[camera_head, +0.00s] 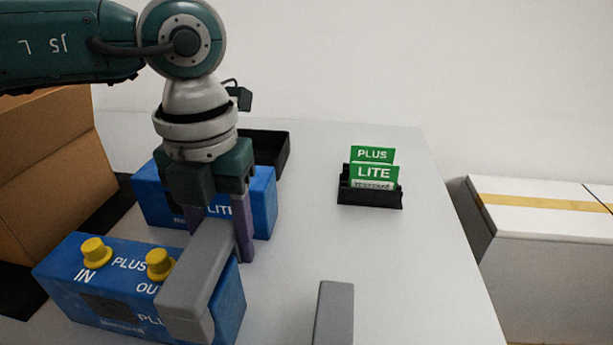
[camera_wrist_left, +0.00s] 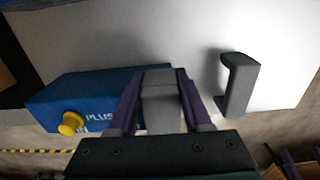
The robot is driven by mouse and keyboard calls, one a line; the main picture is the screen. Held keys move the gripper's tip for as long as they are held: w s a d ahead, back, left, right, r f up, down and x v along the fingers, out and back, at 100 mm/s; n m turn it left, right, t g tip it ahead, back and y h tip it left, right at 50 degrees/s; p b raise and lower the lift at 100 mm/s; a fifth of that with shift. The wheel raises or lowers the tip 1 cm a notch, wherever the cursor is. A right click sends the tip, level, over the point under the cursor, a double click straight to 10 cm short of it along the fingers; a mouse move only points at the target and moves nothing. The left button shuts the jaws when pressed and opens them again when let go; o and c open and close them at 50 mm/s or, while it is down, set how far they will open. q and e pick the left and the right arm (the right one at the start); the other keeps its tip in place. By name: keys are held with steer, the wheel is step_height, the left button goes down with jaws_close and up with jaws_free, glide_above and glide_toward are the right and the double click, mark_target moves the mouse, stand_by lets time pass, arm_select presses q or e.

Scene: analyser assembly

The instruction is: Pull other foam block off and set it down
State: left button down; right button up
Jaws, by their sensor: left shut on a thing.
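My left gripper (camera_head: 221,245) points down and is shut on a grey foam block (camera_head: 190,288). The block overlaps the right end of the blue PLUS analyser (camera_head: 75,285); I cannot tell whether they still touch. In the left wrist view the foam block (camera_wrist_left: 160,105) sits between the purple fingers (camera_wrist_left: 158,100), beside the right end of the PLUS analyser (camera_wrist_left: 75,92). The other grey foam block (camera_head: 333,313) is on the table, apart to the right; it also shows in the left wrist view (camera_wrist_left: 238,88). My right gripper is not in view.
A blue LITE analyser (camera_head: 262,200) stands behind the gripper. A black tray (camera_head: 283,155) is behind it. A black holder (camera_head: 370,198) carries green PLUS and LITE cards (camera_head: 373,172). An open cardboard box (camera_head: 45,160) is at left. The table's right middle is clear.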

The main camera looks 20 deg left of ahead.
arm_select(q)
steer(key=shift+r+p, duration=2.6)
steer(key=shift+r, duration=0.65)
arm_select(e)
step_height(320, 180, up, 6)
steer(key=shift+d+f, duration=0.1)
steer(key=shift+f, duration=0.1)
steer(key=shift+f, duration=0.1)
